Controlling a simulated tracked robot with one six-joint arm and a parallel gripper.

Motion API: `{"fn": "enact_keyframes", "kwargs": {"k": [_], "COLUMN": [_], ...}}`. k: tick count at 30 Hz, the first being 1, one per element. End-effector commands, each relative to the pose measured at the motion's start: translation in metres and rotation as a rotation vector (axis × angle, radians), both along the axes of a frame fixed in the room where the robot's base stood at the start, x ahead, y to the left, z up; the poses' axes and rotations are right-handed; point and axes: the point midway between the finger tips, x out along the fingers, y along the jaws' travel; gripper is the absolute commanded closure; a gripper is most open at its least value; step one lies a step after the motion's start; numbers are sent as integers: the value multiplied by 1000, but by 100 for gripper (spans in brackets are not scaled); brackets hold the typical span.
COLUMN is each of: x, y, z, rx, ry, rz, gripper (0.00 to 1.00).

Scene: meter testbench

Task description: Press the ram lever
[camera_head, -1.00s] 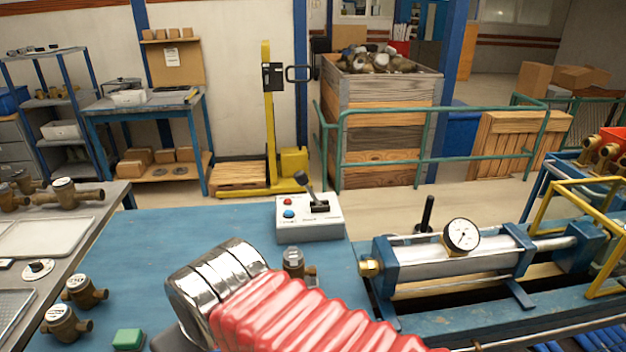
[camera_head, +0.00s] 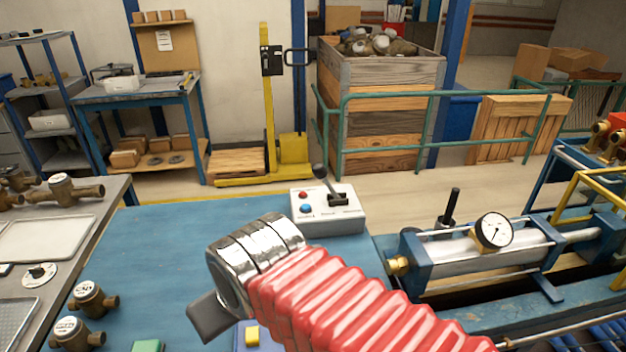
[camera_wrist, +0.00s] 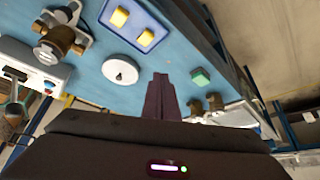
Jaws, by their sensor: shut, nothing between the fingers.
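The ram lever (camera_head: 328,185) is a black stick with a round knob on a light grey control box (camera_head: 322,222). The box also carries a red and a blue button. The lever leans up and to the left in the head view. In the wrist view the box (camera_wrist: 38,68) and lever (camera_wrist: 14,92) are at the left edge. My gripper (camera_wrist: 161,76) is shut and empty, pointing over the blue bench, well apart from the lever. In the head view only a dark part of the gripper shows past my red-sleeved arm; its fingertips are hidden.
A ram cylinder with a gauge (camera_head: 494,231) lies right of the box. Brass meters (camera_head: 88,299) stand at left. A blue plate with yellow buttons (camera_wrist: 120,17), a white round dial (camera_wrist: 120,70) and a green block (camera_wrist: 201,77) sit around the gripper. Blue bench left of the box is clear.

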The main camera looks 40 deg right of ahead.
Motion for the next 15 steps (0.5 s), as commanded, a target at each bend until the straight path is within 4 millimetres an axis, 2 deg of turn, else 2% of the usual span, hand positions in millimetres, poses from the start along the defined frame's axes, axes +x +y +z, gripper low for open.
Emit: {"fn": "enact_keyframes", "kwargs": {"k": [5, 11, 15], "x": [16, 59, 91], "y": [-20, -79, -130], "z": [1, 6, 12], "rx": [-54, -244, -427], "ry": [-35, -134, -201], "rz": [2, 38, 102], "gripper": [100, 100, 100]}}
